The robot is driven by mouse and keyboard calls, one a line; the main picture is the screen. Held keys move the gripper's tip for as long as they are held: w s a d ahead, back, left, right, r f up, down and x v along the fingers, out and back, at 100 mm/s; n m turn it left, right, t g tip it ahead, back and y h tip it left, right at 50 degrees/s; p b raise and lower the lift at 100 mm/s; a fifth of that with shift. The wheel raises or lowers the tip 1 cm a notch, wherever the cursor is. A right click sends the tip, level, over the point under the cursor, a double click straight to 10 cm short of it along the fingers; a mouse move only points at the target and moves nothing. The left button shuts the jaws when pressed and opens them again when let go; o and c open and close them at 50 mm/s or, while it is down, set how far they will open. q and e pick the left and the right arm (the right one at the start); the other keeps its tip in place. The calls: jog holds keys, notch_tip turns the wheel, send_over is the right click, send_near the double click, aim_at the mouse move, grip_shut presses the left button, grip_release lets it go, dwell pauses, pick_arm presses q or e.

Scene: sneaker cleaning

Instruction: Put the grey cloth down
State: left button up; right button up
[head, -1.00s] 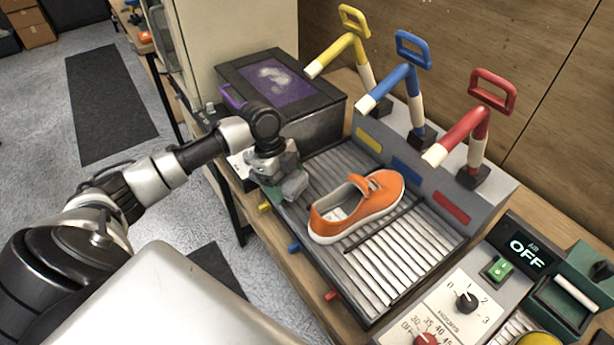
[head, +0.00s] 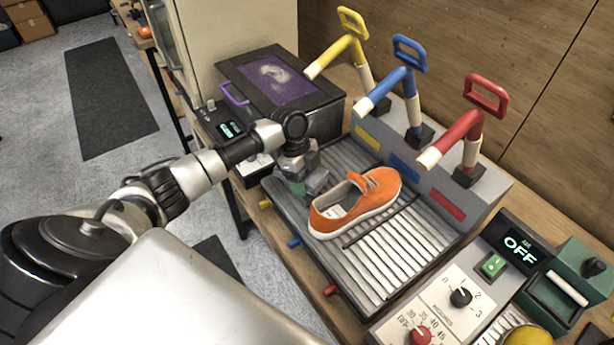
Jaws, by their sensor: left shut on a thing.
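My left gripper (head: 303,186) is in the head view, pointing down over the left part of the ribbed metal tray (head: 393,262). It is shut on the grey cloth (head: 315,181), a small bunched grey piece at its fingertips. The cloth is just left of the orange sneaker (head: 357,203); I cannot tell whether it touches the tray or the shoe. The gripper partly hides the cloth. My right gripper is not in view.
Yellow (head: 346,45), blue (head: 398,75) and red (head: 473,120) handled levers stand behind the tray. A black box with a purple window (head: 270,80) is at the back left. A control panel (head: 445,305) and a green device (head: 566,290) are at the lower right.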

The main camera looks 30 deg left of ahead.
pick_arm(q)
jog(key=shift+s+f, duration=0.1)
jog(key=shift+f, duration=0.45)
jog(key=o, duration=0.9)
jog(key=shift+d+f, duration=0.1)
jog(key=shift+f, duration=0.15)
jog(key=shift+r, duration=0.2)
jog(key=b+v, duration=0.1)
jog(key=v, duration=1.2)
jog(key=shift+r+b, duration=0.15)
jog(key=shift+b, duration=0.2)
